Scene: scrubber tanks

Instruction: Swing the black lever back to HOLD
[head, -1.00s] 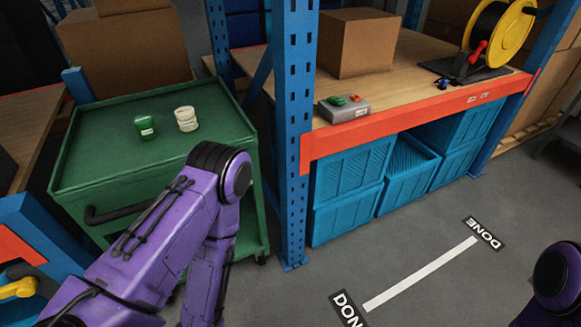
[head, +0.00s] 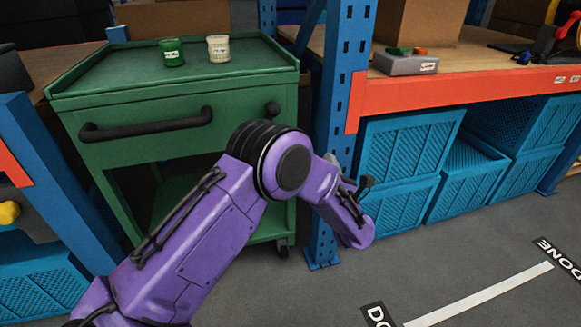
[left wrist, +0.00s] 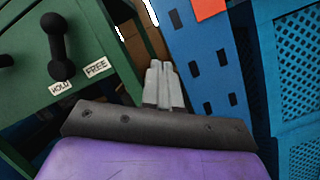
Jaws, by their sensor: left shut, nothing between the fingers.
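The black lever (left wrist: 56,45) is on the front of the green cart (left wrist: 110,40) in the left wrist view. Its lower end is right beside the white HOLD label (left wrist: 61,88); the FREE label (left wrist: 97,67) is to the right. In the head view the lever looks like a small dark knob (head: 272,108) at the cart's front right corner. My right gripper is out of view.
A blue rack post (head: 345,110) stands just right of the cart, with blue crates (head: 400,160) beyond. The cart's black push handle (head: 145,125) juts out at the front. A green jar (head: 172,52) and a pale jar (head: 218,48) stand on top. Grey floor is open at right.

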